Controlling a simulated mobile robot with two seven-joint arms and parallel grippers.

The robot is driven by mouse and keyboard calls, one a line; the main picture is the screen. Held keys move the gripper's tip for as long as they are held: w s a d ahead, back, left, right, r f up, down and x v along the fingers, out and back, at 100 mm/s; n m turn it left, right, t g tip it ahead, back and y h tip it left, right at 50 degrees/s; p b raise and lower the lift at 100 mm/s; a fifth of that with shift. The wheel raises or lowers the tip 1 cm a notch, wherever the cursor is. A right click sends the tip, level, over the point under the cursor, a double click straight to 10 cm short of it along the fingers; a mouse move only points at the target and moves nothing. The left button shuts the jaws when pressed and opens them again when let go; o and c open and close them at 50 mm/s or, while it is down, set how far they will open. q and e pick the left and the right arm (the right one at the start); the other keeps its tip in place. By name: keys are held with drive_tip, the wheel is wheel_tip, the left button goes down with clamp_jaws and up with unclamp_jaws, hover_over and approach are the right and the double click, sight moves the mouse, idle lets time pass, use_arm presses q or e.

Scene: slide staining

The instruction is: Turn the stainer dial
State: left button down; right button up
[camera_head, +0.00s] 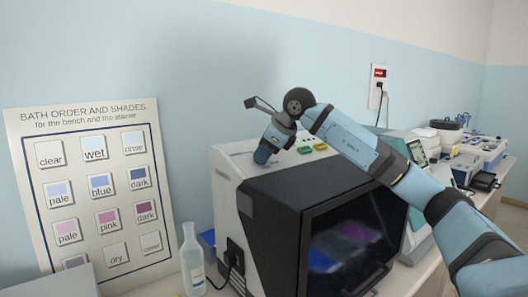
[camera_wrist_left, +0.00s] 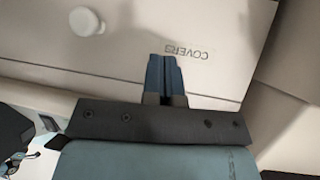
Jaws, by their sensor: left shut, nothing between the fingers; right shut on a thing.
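The stainer (camera_head: 226,160) is a pale box with a dark, slanted front cover and a window, standing on the bench. My right arm reaches over it from the right. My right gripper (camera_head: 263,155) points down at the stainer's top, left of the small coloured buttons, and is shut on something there. The dial itself is hidden under the gripper. My left gripper (camera_wrist_left: 164,75) shows only in the left wrist view, shut and empty.
A bath order chart (camera_head: 90,190) is on the wall at the left. A clear bottle (camera_head: 192,262) stands left of the stainer, beside a black plug and cable (camera_head: 234,258). More lab devices (camera_head: 470,150) fill the bench at the right. A wall socket (camera_head: 378,88) is behind.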

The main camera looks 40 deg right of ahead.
drive_tip(key=shift+m+h, duration=0.3)
drive_tip(key=shift+m, duration=1)
drive_tip(key=shift+f, duration=0.1)
drive_tip(key=o, duration=0.9)
drive_tip(key=shift+s, duration=0.1)
drive_tip(key=shift+s+r, duration=0.15)
drive_tip(key=shift+r, duration=0.25)
drive_tip(key=v, duration=1.3)
drive_tip(key=shift+s+a+f+b, duration=0.1)
drive_tip(key=shift+b, duration=0.2)
